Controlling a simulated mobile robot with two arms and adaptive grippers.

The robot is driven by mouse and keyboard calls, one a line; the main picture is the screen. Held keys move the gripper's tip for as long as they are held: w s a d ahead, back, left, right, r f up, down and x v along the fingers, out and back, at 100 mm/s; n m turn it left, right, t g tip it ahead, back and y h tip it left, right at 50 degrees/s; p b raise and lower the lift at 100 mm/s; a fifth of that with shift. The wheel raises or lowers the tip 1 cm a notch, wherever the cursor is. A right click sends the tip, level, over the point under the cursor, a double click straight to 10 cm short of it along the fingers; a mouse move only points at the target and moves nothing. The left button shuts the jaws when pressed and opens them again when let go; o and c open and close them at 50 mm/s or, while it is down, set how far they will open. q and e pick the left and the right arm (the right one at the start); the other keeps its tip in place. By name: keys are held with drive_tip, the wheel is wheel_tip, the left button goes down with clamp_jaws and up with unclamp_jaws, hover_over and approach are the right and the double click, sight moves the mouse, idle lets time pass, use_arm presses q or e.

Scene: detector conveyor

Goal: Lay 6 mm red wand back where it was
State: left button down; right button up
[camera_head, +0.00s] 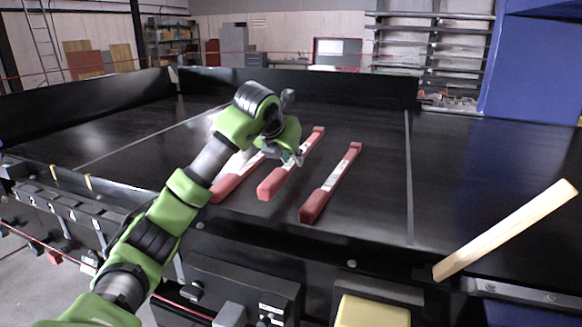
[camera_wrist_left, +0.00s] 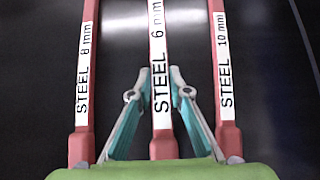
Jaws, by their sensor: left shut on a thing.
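The 6 mm red wand (camera_head: 275,184) is the middle of three red wands on the black conveyor. In the left wrist view its white label (camera_wrist_left: 157,60) reads STEEL 6 mm. My left gripper (camera_head: 294,158) is shut on it; in the wrist view the fingers (camera_wrist_left: 160,76) flank its label. The wand lies roughly in line with its neighbours and looks slightly nearer the wrist camera than they do. Whether it touches the belt I cannot tell. My right gripper is out of view.
The 8 mm wand (camera_wrist_left: 82,75) lies to the left, partly behind my arm in the head view. The 10 mm wand (camera_head: 330,183) lies to the right. A pale wooden bar (camera_head: 508,228) slants up at the right edge. The belt right of the wands is clear.

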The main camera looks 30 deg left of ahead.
use_arm(q)
drive_tip(key=f, duration=0.3)
drive_tip(key=shift+w+a+f+p, duration=0.15)
drive_tip(key=shift+w+a+p, duration=0.05)
drive_tip(key=shift+p, duration=0.1)
drive_tip(key=shift+f, duration=0.2)
drive_tip(key=shift+f, duration=0.15)
drive_tip(key=c, duration=1.9)
unclamp_jaws()
